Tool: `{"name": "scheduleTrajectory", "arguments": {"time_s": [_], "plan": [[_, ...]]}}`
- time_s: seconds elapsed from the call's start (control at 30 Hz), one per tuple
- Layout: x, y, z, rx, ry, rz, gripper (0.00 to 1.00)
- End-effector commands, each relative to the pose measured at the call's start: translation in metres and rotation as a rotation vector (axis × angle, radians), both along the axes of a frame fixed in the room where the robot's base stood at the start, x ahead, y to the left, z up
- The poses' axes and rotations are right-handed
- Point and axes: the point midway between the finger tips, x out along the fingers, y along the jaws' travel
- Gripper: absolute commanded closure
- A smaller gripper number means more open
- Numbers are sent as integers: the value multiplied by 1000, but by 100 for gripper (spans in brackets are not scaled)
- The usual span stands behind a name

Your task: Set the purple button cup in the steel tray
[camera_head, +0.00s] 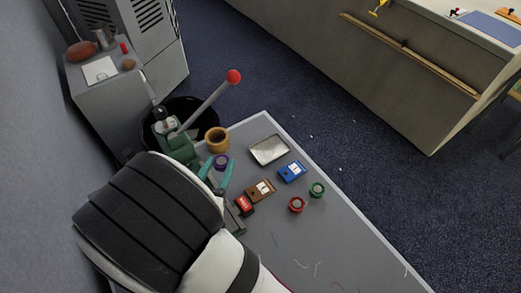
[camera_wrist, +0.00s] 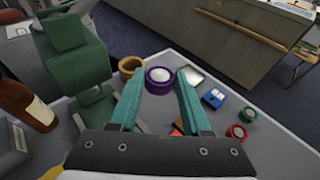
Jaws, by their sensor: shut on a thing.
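The purple button cup (camera_head: 221,161) is a round purple ring, and in the wrist view (camera_wrist: 158,88) it shows a pale inside. My gripper (camera_head: 217,170) has teal fingers, shut on the purple cup, one on either side of it in the wrist view (camera_wrist: 158,82). Whether the cup touches the table is unclear. The steel tray (camera_head: 268,150) is a shallow, bright rectangle and looks empty. It lies to the right of my gripper near the table's edge. In the wrist view the tray (camera_wrist: 194,76) is partly hidden behind the right finger.
A tan cup (camera_head: 217,136) stands just beyond the purple cup. Blue (camera_head: 292,172), brown (camera_head: 259,191) and red (camera_head: 244,204) boxes lie to the right and nearer, with red (camera_head: 297,204) and green (camera_head: 317,190) cups. A green press with a red-knobbed lever (camera_head: 233,77) stands left.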

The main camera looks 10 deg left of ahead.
Motion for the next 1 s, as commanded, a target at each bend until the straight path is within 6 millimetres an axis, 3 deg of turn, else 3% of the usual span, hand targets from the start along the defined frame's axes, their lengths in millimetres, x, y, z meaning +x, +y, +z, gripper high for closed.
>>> {"name": "scheduleTrajectory", "arguments": {"time_s": [0.17, 0.3, 0.43, 0.57, 0.67, 0.9, 1.0], "plan": [[75, -60, -12, 1, 1, -230, 100], [128, -127, -22, -1, -1, -416, 100], [157, -179, -29, -1, -1, -539, 100], [169, -206, -32, -2, -2, -598, 100], [174, -200, -40, -2, -2, -610, 100], [189, -128, -85, -2, -1, -608, 100], [194, -108, -97, -1, -3, -609, 100]]}}
